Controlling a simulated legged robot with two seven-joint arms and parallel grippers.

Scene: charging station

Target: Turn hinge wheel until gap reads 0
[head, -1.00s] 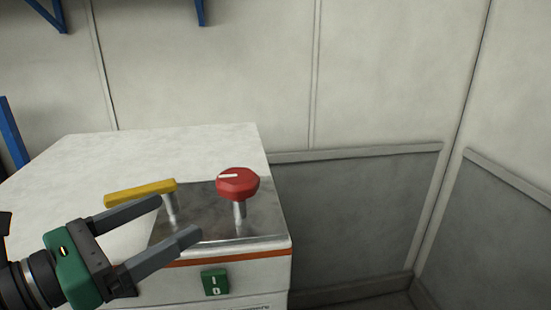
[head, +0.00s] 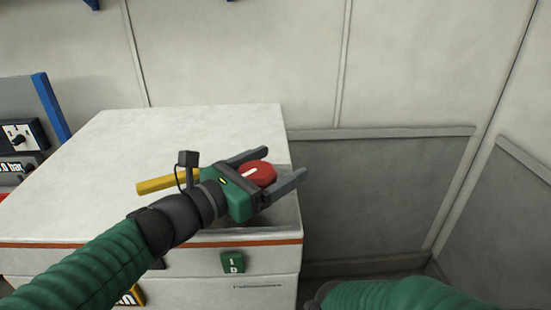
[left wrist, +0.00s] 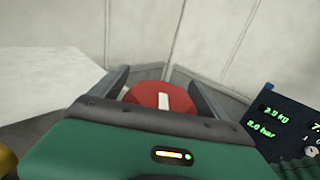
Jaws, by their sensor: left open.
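A red round knob (head: 262,173) with a white mark is the only wheel-like thing in view; it stands on a metal plate (head: 285,212) on the white cabinet. My left gripper (head: 285,163) is open, with a finger on each side of the knob. Contact cannot be told. In the left wrist view the knob (left wrist: 147,94) sits between the spread fingers, its lower part hidden by the gripper body. No readout labelled gap is legible. My right gripper is not in view; a green sleeve shows at the bottom right.
A yellow lever (head: 155,184) lies left of the knob. A green switch (head: 232,263) is on the cabinet front. A gauge panel (head: 22,135) stands at far left. A dark panel with green digits (left wrist: 268,118) shows in the left wrist view.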

